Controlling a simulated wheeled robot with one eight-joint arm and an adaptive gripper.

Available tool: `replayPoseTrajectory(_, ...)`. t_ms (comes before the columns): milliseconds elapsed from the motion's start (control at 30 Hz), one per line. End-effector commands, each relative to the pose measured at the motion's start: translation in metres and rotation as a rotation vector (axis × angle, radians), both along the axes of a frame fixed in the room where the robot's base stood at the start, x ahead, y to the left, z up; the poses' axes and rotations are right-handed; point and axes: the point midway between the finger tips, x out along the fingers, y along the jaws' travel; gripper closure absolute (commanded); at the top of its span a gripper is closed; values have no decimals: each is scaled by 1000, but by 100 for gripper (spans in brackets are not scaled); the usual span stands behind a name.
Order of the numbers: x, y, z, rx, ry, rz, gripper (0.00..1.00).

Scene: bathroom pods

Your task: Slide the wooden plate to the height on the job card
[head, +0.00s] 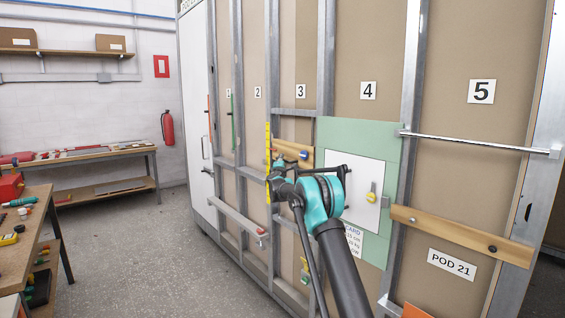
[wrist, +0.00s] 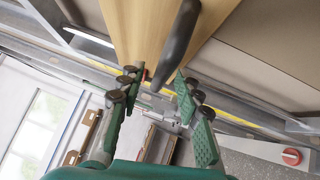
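A wooden plate (head: 292,146) sits in bay 3, beside the yellow height scale (head: 268,150) and partly hidden by my arm. In the wrist view pale wood (wrist: 140,25) fills the top centre, with a dark handle (wrist: 178,42) projecting from it towards my gripper (wrist: 157,82). My gripper's green fingers are apart, and the handle's end appears between or just beyond their tips; contact cannot be told. In the head view my gripper (head: 279,168) is small and partly hidden at the plate's lower left. The job card (head: 353,242) is partly covered by my arm; its height is unreadable.
Another wooden board (head: 460,236) with knobs crosses bay 5, below a metal rail (head: 480,145). A green panel (head: 345,130) with a white hatch (head: 345,172) fills bay 4. A workbench (head: 35,235) stands at left. The floor (head: 140,260) between is clear.

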Motion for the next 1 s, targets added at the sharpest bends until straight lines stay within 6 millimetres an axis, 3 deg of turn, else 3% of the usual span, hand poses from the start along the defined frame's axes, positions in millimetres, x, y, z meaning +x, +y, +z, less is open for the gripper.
replayPoseTrajectory(500, -90, 14, -13, 0, 0, 1, 66)
replayPoseTrajectory(700, -103, 15, -15, -1, 0, 0, 66)
replayPoseTrajectory(1000, -104, 15, -15, -1, 0, 0, 66)
